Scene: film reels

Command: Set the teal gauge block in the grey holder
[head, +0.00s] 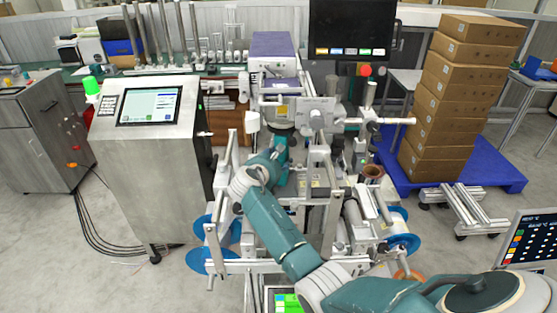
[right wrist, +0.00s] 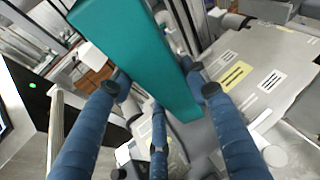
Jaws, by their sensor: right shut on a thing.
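The teal gauge block (right wrist: 135,50) fills the upper middle of the right wrist view, long and slanted from upper left to lower right. My right gripper (right wrist: 160,92) is shut on it, with blue fingers on both sides. In the head view my right gripper (head: 274,158) is over the middle of the machine, and a small part of the block (head: 283,146) shows beside it. Grey machine parts lie below the block in the wrist view. I cannot clearly tell which grey part is the holder. My left gripper is not in view.
The machine has upright posts, metal brackets and blue reels (head: 403,242) around my right arm. A grey control cabinet (head: 150,150) stands to the left. A monitor (head: 352,28) stands behind. Stacked cartons (head: 440,118) stand on a blue pallet (head: 497,176) at the right.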

